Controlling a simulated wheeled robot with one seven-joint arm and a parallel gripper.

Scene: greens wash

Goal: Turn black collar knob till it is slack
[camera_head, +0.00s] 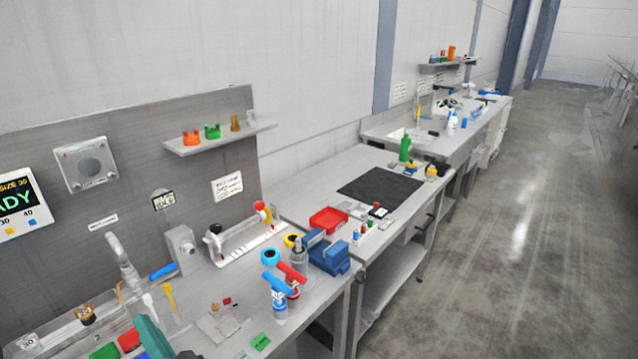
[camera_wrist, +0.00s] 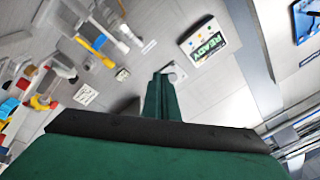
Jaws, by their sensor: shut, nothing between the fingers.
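A small black knob (camera_head: 214,228) sits on the left end of a pale rail fixture (camera_head: 240,238) at the back of the near bench; I cannot tell for sure that it is the collar knob. A red ball knob (camera_head: 260,206) stands at the fixture's other end. My gripper (camera_wrist: 163,78) shows in the wrist view with its green fingers together and nothing between them. It is apart from the fixture. A green part of my arm shows at the bottom left of the head view.
Blue- and red-topped bottles (camera_head: 278,300) and a blue vise-like block (camera_head: 330,255) crowd the bench's right end. A grey pipe (camera_head: 122,262) rises at the back left. A shelf (camera_head: 220,138) overhangs the fixture. A display (camera_wrist: 205,42) shows in the wrist view.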

